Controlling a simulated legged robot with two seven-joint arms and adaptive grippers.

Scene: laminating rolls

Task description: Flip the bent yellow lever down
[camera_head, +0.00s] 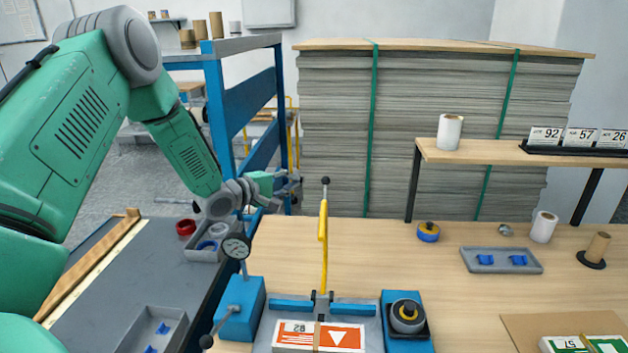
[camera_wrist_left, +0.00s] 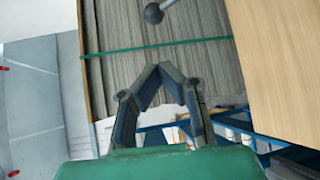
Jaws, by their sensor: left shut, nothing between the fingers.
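The bent yellow lever (camera_head: 323,245) stands upright at the back of a press on the table, with a dark ball knob (camera_head: 325,181) at its top. The knob also shows in the left wrist view (camera_wrist_left: 153,13), at the top edge on its grey rod. My left gripper (camera_head: 292,187) is to the left of the knob at about the same height in the picture, apart from it. In the left wrist view its fingers (camera_wrist_left: 160,72) are drawn together with nothing held. My right gripper is not in view.
A dial gauge (camera_head: 236,247) rises left of the lever from a blue block (camera_head: 240,308). A black round knob (camera_head: 407,313) sits on the right block. A wooden shelf (camera_head: 480,158) stands at the right.

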